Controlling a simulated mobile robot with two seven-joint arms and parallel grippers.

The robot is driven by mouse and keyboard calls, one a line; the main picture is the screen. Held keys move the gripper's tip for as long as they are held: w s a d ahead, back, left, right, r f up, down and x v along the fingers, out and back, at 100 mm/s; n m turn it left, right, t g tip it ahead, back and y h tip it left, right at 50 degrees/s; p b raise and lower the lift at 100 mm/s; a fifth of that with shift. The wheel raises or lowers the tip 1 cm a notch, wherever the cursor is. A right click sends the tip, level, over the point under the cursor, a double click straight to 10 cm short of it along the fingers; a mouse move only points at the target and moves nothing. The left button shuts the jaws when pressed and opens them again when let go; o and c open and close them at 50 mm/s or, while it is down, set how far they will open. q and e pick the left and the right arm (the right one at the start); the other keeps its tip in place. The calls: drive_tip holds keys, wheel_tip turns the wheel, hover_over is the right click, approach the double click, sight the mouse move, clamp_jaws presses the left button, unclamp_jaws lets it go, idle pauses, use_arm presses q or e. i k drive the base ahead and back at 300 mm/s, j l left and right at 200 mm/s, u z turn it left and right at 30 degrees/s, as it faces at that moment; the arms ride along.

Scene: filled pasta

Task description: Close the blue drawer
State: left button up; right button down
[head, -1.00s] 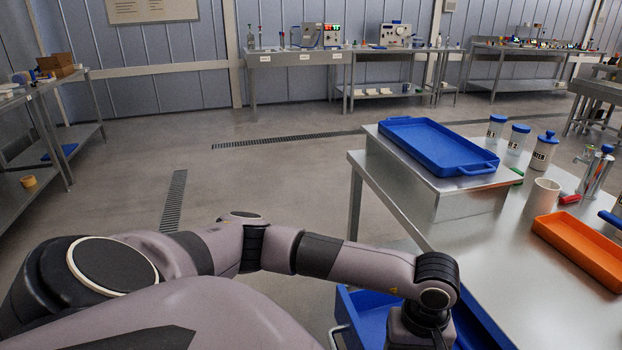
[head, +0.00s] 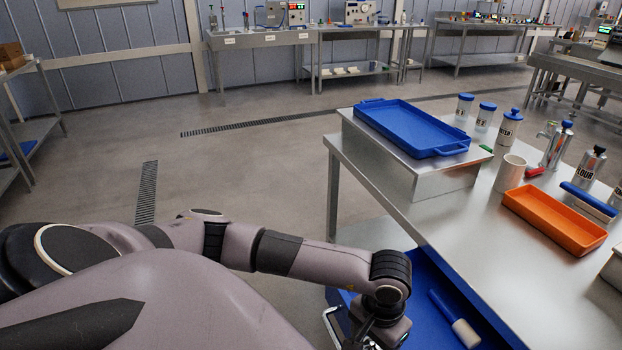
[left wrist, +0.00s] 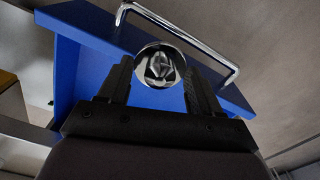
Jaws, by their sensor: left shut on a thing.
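The blue drawer (head: 430,285) stands open below the steel table at the lower right of the head view. A tool with a blue handle and pale end (head: 456,320) lies in it. The drawer's chrome bar handle (head: 334,324) also shows in the left wrist view (left wrist: 185,35), along the blue front. My left gripper (head: 372,330) is at the drawer's near left side, by the handle. In the left wrist view its fingers (left wrist: 160,72) are apart, with a round shiny metal thing (left wrist: 160,62) between them. My right gripper is out of view.
The steel table (head: 460,215) carries a blue tray (head: 465,150) on a raised steel block, an orange tray (head: 507,201), a white mug (head: 510,172) and several jars. Open floor (head: 240,165) lies to the left.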

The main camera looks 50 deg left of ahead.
sight(430, 329)
drive_tip(key=k+j+z, duration=0.1)
drive_tip(key=j, duration=0.35)
drive_tip(key=k+j, duration=0.1)
drive_tip(key=j, duration=0.4)
drive_tip(key=k+j+z, duration=0.15)
drive_tip(key=j, duration=0.3)
drive_tip(key=k+j+z, duration=0.1)
drive_tip(key=j, duration=0.35)
drive_tip(key=k+j+z, duration=0.1)
drive_tip(key=j, duration=0.35)
drive_tip(key=k+j, duration=0.25)
drive_tip(key=j, duration=0.15)
drive_tip(key=k+j+z, duration=0.15)
drive_tip(key=j, duration=0.3)
drive_tip(key=k+j+z, duration=0.1)
drive_tip(key=j, duration=0.3)
drive_tip(key=k, duration=0.1)
